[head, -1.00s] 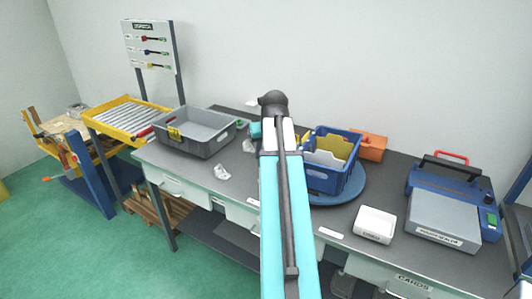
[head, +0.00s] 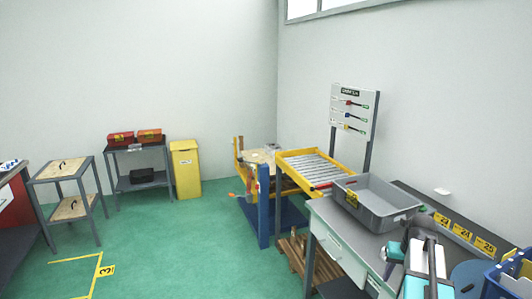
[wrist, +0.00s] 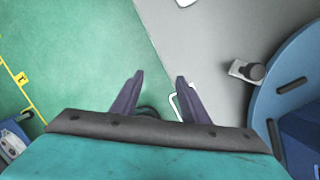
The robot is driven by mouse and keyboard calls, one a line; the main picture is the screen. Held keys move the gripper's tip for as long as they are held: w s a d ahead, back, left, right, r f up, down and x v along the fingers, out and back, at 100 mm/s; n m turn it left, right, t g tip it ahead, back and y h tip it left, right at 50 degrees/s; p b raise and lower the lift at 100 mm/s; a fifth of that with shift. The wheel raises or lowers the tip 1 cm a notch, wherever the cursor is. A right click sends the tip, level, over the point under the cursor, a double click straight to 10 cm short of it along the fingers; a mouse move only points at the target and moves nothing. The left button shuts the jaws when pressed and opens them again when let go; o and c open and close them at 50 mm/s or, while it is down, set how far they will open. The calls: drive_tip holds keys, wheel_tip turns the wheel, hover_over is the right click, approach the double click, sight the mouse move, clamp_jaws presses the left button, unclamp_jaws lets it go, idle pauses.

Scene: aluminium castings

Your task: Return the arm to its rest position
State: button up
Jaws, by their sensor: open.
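My gripper (wrist: 160,78) shows in the wrist view with its two dark fingers apart and nothing between them. It hangs over the edge of the grey workbench, with green floor under its left side. In the head view my teal arm (head: 418,272) stands at the lower right, in front of the bench. The fingers cannot be made out in the head view.
A grey bin (head: 384,221) stands on the bench beside the yellow roller tray (head: 282,153). The blue turntable (wrist: 262,120) carries a blue crate (wrist: 303,135) at right. Green floor (head: 190,240) lies open at left. A yellow bin (head: 187,172) stands further back.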

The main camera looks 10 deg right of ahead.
drive_tip(key=s+a+f+n+g+y+b, duration=0.1)
drive_tip(key=s+a+f+n+g, duration=0.2)
drive_tip(key=a+f, duration=1)
drive_tip(key=s+a+f+n+g+y, duration=0.15)
drive_tip(key=s+a+f+n, duration=0.3)
drive_tip(key=a+f, duration=0.8)
drive_tip(key=s+a+f+n+g, duration=0.1)
drive_tip(key=s+a+f+n, duration=0.2)
drive_tip(key=s+f+n, duration=0.3)
drive_tip(key=s+a+f+n+g+h+b, duration=0.1)
drive_tip(key=s+a+f+n, duration=0.3)
drive_tip(key=s+n, duration=0.5)
drive_tip(key=s+a+f+n+g+h, duration=0.1)
drive_tip(key=s+f+n, duration=0.7)
drive_tip(key=n, duration=1)
drive_tip(key=shift+a+f+g, duration=0.2)
drive_tip(key=shift+a+g, duration=0.25)
drive_tip(key=shift+a, duration=0.8)
